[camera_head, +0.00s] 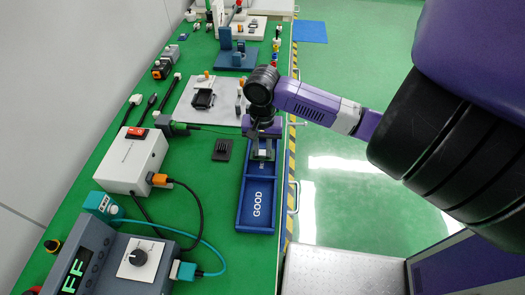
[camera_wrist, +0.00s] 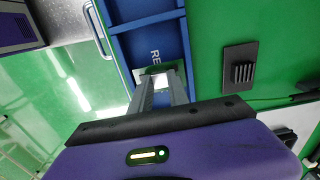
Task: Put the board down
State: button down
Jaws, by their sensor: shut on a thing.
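In the wrist view the fingertips (camera_wrist: 161,80) close on the board (camera_wrist: 158,68), which shows as a small green and pale piece over the blue tray (camera_wrist: 172,42). The near part of the tray is marked "GOOD" and looks empty. Letters "RE" show on the tray beside the fingers. I cannot tell whether the board touches the tray.
A small black finned block (camera_head: 222,149) lies on the green table left of the tray. A white box with a red switch (camera_head: 135,160) and a grey display unit (camera_head: 105,262) stand at the left. A white plate with parts (camera_head: 205,100) lies behind. The table's striped edge is right of the tray.

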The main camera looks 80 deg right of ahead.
jog(key=shift+f, duration=0.65)
jog(key=shift+f, duration=0.2)
jog(key=c, duration=1.3)
grip_release()
jog(key=shift+o, duration=0.2)
